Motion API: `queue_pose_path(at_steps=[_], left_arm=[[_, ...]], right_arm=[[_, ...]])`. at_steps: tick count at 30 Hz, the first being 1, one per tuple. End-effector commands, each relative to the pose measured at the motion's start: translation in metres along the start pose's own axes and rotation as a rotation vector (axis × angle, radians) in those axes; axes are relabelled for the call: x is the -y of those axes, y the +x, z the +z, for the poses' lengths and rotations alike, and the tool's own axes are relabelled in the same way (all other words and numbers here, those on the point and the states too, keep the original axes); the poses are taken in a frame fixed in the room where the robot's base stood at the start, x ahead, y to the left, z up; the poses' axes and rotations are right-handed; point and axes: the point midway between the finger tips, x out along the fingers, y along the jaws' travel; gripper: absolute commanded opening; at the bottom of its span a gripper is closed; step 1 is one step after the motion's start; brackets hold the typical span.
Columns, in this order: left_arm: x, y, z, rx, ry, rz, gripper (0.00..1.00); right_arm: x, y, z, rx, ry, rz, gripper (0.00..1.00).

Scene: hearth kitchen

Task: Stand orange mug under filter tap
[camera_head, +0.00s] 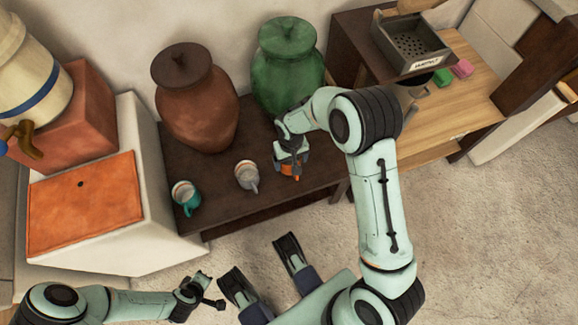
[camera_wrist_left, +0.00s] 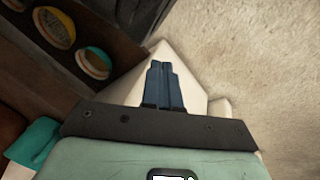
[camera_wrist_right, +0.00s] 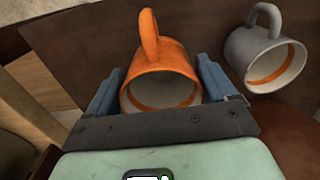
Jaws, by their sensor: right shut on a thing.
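The orange mug (camera_wrist_right: 162,78) is between the fingers of my right gripper (camera_wrist_right: 160,92), which is shut on it, with its handle pointing away at the top of the right wrist view. In the head view only a small part of the mug (camera_head: 290,170) shows below my right gripper (camera_head: 291,160), at the dark bench. The filter (camera_head: 28,75), cream with a blue band, stands at the far left on a terracotta block. Its brown tap (camera_head: 24,140) points out over the lower left. My left gripper (camera_head: 205,290) is low at the front; its fingers (camera_wrist_left: 164,85) are together and empty.
A grey mug (camera_head: 247,175) and a teal mug (camera_head: 186,197) stand on the dark bench (camera_head: 225,212). A brown jar (camera_head: 195,100) and a green jar (camera_head: 288,65) stand behind. A terracotta slab (camera_head: 85,208) tops the white block between bench and filter.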

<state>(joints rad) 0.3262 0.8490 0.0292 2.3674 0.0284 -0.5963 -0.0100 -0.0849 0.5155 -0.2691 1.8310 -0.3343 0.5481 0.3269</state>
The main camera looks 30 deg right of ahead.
Motion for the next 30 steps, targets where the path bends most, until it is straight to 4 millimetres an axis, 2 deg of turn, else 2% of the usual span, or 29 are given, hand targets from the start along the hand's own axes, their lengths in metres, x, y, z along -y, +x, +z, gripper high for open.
queue_pose_path(at_steps=[5, 12, 25, 26, 27, 30], left_arm=[[0.006, 0.004, 0.010, 0.029, -0.006, -0.011, 0.00], [0.021, 0.017, 0.030, 0.092, -0.021, -0.038, 0.00], [0.025, 0.019, 0.034, 0.105, -0.025, -0.045, 0.00], [0.025, 0.019, 0.035, 0.107, -0.026, -0.046, 0.00], [0.025, 0.018, 0.035, 0.106, -0.026, -0.046, 0.00], [0.025, 0.018, 0.034, 0.106, -0.025, -0.046, 0.00]], right_arm=[[0.000, 0.012, -0.001, -0.001, -0.001, 0.000, 0.51], [0.000, 0.047, 0.000, 0.001, -0.001, 0.000, 0.51], [0.000, 0.051, -0.001, -0.002, 0.000, -0.001, 0.51], [0.000, 0.051, -0.001, -0.001, 0.000, -0.001, 0.88], [0.000, 0.051, -0.001, -0.002, 0.000, -0.001, 1.00], [0.000, 0.051, 0.000, -0.001, 0.000, -0.001, 1.00]])
